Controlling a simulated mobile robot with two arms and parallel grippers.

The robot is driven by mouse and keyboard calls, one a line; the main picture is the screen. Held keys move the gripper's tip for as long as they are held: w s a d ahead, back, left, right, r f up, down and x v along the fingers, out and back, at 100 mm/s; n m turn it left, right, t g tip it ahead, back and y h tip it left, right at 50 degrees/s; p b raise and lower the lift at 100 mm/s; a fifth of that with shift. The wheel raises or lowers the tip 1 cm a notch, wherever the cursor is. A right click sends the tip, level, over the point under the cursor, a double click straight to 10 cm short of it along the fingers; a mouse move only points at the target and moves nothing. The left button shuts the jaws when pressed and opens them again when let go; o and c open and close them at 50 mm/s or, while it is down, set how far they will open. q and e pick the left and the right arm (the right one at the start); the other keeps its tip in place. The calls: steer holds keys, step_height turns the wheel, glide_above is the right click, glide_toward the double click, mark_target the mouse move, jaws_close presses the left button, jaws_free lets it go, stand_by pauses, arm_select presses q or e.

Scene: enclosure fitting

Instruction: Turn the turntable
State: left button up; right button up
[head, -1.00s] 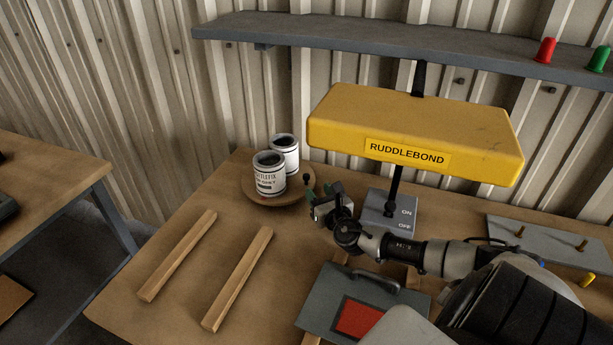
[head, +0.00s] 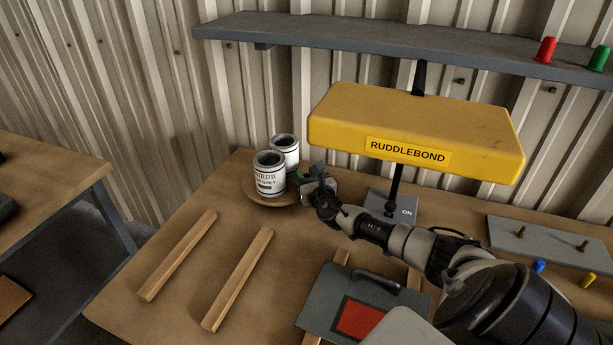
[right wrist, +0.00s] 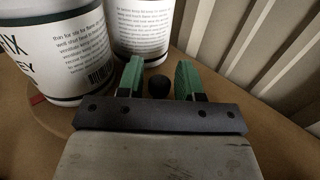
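The turntable (head: 284,201) is a round brown disc near the back left of the workbench. Two white cans with dark tops stand on it, a front can (head: 269,174) and a rear can (head: 287,148). A round black knob (right wrist: 158,87) shows in the right wrist view. My right gripper (head: 306,176) is at the turntable's right side, beside the cans. In the right wrist view its green fingers (right wrist: 158,80) are apart, one on each side of the knob, with gaps visible. The gripper hides the knob in the head view. My left gripper is not in view.
A yellow RUDDLEBOND hood (head: 415,135) overhangs the bench, above a grey switch box (head: 405,206). Two wooden strips (head: 238,280) lie at front left. A grey handled plate with a red square (head: 358,318) lies in front. A shelf (head: 400,40) runs along the wall.

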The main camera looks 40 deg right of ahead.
jaws_close()
steer(key=shift+a, duration=0.1)
